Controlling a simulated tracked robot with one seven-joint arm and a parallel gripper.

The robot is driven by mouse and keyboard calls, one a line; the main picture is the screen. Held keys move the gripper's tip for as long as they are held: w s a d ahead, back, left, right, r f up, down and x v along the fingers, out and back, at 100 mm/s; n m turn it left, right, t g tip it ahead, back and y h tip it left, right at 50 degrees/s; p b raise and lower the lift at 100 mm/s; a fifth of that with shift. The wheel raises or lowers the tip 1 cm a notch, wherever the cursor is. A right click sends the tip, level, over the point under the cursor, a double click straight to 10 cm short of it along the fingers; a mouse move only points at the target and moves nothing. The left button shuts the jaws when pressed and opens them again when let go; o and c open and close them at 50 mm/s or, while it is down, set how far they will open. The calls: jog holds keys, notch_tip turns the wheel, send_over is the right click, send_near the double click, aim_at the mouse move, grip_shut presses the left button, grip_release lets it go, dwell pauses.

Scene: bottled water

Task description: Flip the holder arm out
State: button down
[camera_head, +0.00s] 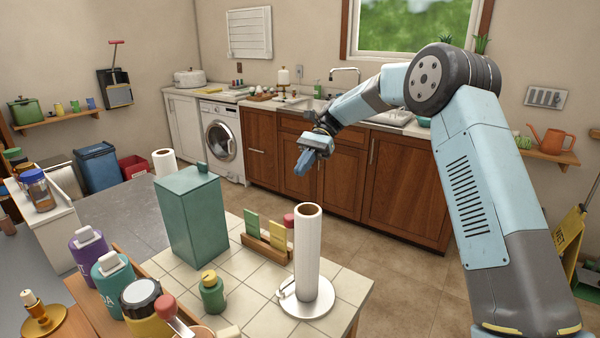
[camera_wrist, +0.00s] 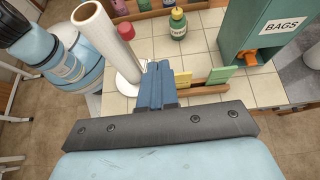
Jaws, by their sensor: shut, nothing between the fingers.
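A white paper roll (camera_head: 308,240) stands upright on a round metal holder base (camera_head: 315,303) near the tiled counter's front corner. A small wire-like holder arm (camera_head: 284,293) with a yellowish tip lies low at the base's left side. The roll (camera_wrist: 97,35) and part of its base (camera_wrist: 126,90) also show in the wrist view; the arm is not clear there. My gripper (camera_head: 304,166) is shut and empty, in the air beyond the roll. In the wrist view my gripper (camera_wrist: 158,66) points toward the counter, right of the roll and apart from it.
A wooden rack (camera_head: 262,242) with green and yellow packets stands behind and left of the roll. A tall teal box (camera_head: 190,215) and a green bottle (camera_head: 212,292) stand further left on the counter (camera_head: 245,315). Open floor (camera_head: 400,270) lies right of the counter.

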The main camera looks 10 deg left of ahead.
jog(key=m+t+y, duration=0.5)
jog(key=m+y, duration=0.4)
jog(key=y, duration=0.3)
send_near(309, 214)
jog(key=w+d+f, duration=0.2)
jog(key=w+d, duration=0.2)
jog(key=shift+a, duration=0.15)
jog(key=shift+a, duration=0.1)
jog(key=x, duration=1.4)
jog(key=shift+s+r, duration=0.1)
jog(key=shift+r, duration=0.1)
